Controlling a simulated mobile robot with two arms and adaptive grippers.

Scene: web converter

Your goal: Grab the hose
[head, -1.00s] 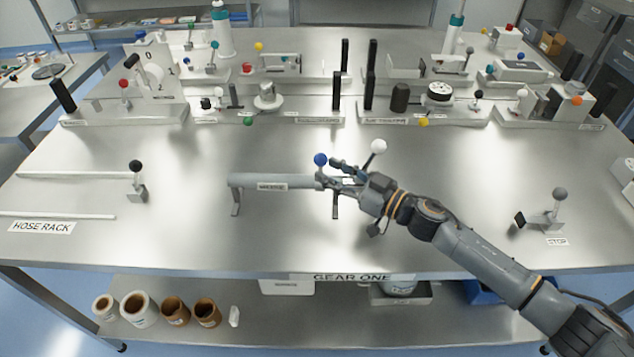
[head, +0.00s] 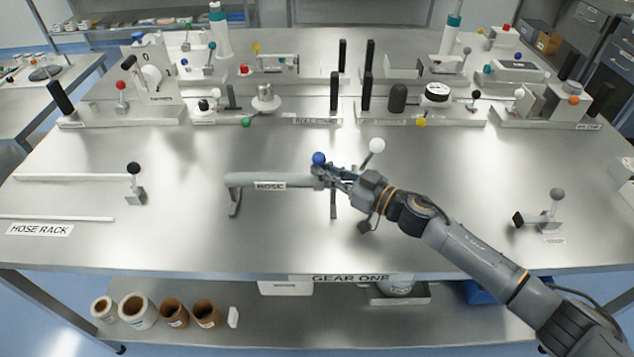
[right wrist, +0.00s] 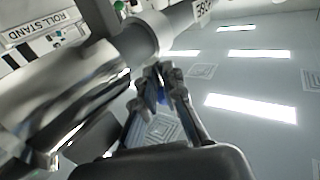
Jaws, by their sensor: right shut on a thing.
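The hose (head: 268,180) is a grey tube labelled HOSE, lying level on thin stands near the middle of the steel table in the head view. My right gripper (head: 326,174) is at the hose's right end, beside a blue ball knob (head: 319,158), and its fingers are shut there. In the right wrist view the fingers (right wrist: 163,85) close in by the hose end (right wrist: 178,28), with a bit of blue between them. The exact contact is partly hidden. A white ball knob (head: 377,146) stands just behind the gripper. My left gripper is not in view.
A bench with several fixtures and black posts (head: 367,85) runs along the back. The HOSE RACK label (head: 40,230) and a black-knobbed lever (head: 134,170) are at left. A grey-knobbed lever (head: 557,197) stands at right. The table front is mostly clear.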

